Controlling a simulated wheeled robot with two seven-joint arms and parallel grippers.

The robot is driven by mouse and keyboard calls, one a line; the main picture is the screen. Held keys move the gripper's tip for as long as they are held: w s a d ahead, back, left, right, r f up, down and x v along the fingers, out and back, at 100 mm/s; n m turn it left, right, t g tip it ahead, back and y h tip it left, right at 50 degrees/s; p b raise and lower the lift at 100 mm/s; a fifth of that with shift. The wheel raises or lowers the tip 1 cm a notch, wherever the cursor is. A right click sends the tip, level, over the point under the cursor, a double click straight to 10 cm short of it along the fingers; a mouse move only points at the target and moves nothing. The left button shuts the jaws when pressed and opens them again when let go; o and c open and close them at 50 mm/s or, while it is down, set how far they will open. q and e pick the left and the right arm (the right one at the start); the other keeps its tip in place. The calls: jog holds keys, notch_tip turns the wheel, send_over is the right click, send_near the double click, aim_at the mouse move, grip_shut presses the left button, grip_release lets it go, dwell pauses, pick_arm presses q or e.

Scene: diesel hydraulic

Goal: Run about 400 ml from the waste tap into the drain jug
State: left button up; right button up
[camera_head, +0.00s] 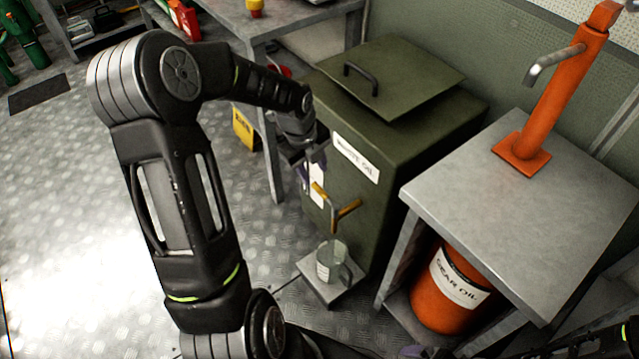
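The waste tap (345,210) is a yellow-brass fitting on the front of the dark green waste oil tank (400,135). A yellow handle (319,191) rises at its left. The clear drain jug (326,262), with a white label, stands upright below the tap; I cannot make out any liquid in it. My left gripper (311,168) is just above the handle, its purple fingers apart and apparently empty. I cannot tell whether it touches the handle. What seems to be my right gripper (412,352) shows only as a purplish tip at the bottom edge.
The jug stands on a small grey plate (311,270). A grey bench (560,200) with an orange hand pump (550,105) stands right of the tank, an orange gear oil drum (440,300) beneath. A workbench (270,20) stands behind left. Open metal floor lies left.

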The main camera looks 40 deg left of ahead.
aim_at(319, 189)
pick_arm(q)
jog(key=f, duration=0.2)
jog(key=w+f+b, duration=0.1)
jog(key=f, duration=0.2)
jog(key=f+b, duration=0.1)
jog(key=f, duration=0.1)
jog(key=shift+w+d+f, duration=0.2)
jog(key=shift+d+f, duration=0.05)
jog(key=shift+f, duration=0.1)
jog(key=shift+c, duration=0.4)
grip_shut()
dwell(0.7)
